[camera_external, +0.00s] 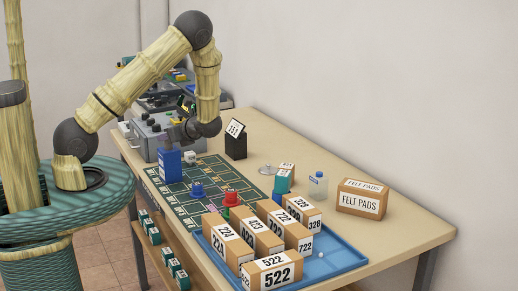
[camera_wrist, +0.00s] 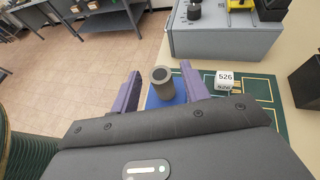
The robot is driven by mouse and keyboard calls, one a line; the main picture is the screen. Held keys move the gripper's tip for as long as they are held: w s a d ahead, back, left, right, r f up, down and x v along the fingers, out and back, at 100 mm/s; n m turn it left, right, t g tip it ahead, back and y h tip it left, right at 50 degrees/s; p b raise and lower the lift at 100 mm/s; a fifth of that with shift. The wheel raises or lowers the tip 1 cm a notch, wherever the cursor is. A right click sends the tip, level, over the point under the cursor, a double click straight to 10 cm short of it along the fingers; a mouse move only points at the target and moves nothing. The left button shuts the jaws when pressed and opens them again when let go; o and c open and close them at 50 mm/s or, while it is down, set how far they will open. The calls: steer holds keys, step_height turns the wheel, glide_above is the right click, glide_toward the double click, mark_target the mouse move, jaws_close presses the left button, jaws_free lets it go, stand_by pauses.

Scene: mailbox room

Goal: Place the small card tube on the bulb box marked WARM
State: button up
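A small grey-brown tube (camera_wrist: 160,84) with a dark hollow top shows upright in the wrist view, between my gripper's two purple fingers. It appears to stand on the top of a blue box (camera_wrist: 181,97). My gripper (camera_wrist: 160,68) is open, with a visible gap on each side of the tube. The tube cannot be made out there. The box's lettering is too small to read, so WARM cannot be confirmed.
A white block marked 526 (camera_wrist: 224,80) sits close right of the blue box. Blue and red pieces stand on the green mat (camera_external: 180,197). A blue tray (camera_external: 340,258) holds several numbered boxes. A black sign stand (camera_external: 236,146) and grey machine (camera_wrist: 225,35) are near.

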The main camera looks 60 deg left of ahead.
steer(key=shift+r, duration=0.15)
steer(key=b+v, duration=0.1)
steer(key=v, duration=1.1)
stand_by(0.5)
steer(key=s+d+r+n+t+h, duration=0.1)
steer(key=s+d+n+t+h, duration=0.2)
steer(key=d+n+h, duration=0.3)
steer(key=s+d+r+n+t+h, duration=0.1)
steer(key=s+d+n+t+h, duration=0.2)
steer(key=d+n+h, duration=0.3)
steer(key=s+d+n, duration=0.1)
steer(key=d+n, duration=0.1)
steer(key=d, duration=0.3)
steer(key=shift+s+t+h, duration=0.35)
steer(key=shift+t+h, duration=0.05)
